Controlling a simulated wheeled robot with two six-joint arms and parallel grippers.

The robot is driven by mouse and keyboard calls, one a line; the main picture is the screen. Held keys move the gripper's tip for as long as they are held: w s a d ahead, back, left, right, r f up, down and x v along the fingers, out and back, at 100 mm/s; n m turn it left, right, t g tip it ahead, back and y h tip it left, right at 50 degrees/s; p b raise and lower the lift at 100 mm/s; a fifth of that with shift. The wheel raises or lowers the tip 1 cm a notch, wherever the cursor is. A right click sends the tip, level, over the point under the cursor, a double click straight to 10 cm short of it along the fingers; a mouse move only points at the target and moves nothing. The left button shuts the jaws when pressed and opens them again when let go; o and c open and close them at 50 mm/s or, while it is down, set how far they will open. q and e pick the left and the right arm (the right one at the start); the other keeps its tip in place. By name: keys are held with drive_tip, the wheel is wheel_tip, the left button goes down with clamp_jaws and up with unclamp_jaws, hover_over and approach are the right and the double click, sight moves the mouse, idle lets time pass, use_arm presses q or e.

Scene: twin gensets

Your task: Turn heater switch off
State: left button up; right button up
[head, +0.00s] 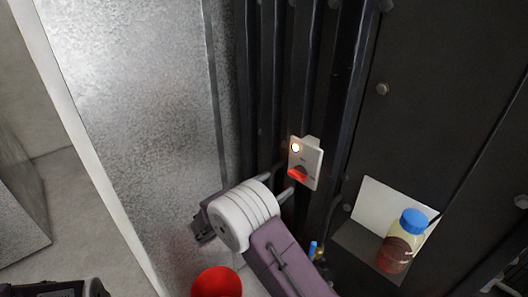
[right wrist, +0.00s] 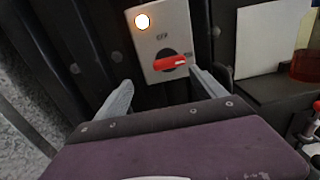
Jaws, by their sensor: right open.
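The heater switch is a pale box (head: 311,158) on the dark uprights, with a lit lamp (head: 296,147) and a red knob (head: 298,174). In the right wrist view the box (right wrist: 181,26) is close ahead, its lamp (right wrist: 142,21) glowing orange-white. The red knob (right wrist: 170,62) lies nearly level, its white mark at the right end.
A bottle with a blue cap (head: 397,243) stands at the right by a pale sheet (head: 376,204). A red round object (head: 217,283) is below my right wrist. A grey metal panel (head: 140,110) stands left of the switch, with open floor (head: 75,215) beyond.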

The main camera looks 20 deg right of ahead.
sight(295, 176)
drive_tip(key=s+r, duration=0.1)
drive_tip(key=s, duration=0.3)
drive_tip(key=w+d+p, duration=0.1)
drive_tip(key=d, duration=0.1)
drive_tip(key=w+d+p, duration=0.1)
drive_tip(key=w+d, duration=0.1)
drive_tip(key=w+d+p, duration=0.1)
drive_tip(key=d, duration=0.1)
drive_tip(key=shift+w+d+f, duration=0.2)
drive_tip(key=shift+w+d, duration=0.05)
drive_tip(key=shift+w, duration=0.15)
drive_tip(key=shift+s+d+r, duration=0.1)
drive_tip(key=shift+d, duration=0.2)
drive_tip(key=shift+s+d, duration=0.1)
drive_tip(key=shift+s, duration=0.1)
use_arm(q)
drive_tip(key=r, duration=0.1)
drive_tip(key=s+r, duration=0.1)
drive_tip(key=r, duration=0.1)
drive_tip(key=s+r, duration=0.1)
drive_tip(key=shift+s+r, duration=0.2)
drive_tip(key=shift+r, duration=0.05)
use_arm(e)
drive_tip(key=shift+w, duration=0.1)
drive_tip(key=shift+w, duration=0.2)
drive_tip(key=c, duration=0.8)
use_arm(q)
drive_tip(key=shift+w, duration=0.15)
use_arm(e)
drive_tip(key=c, duration=0.6)
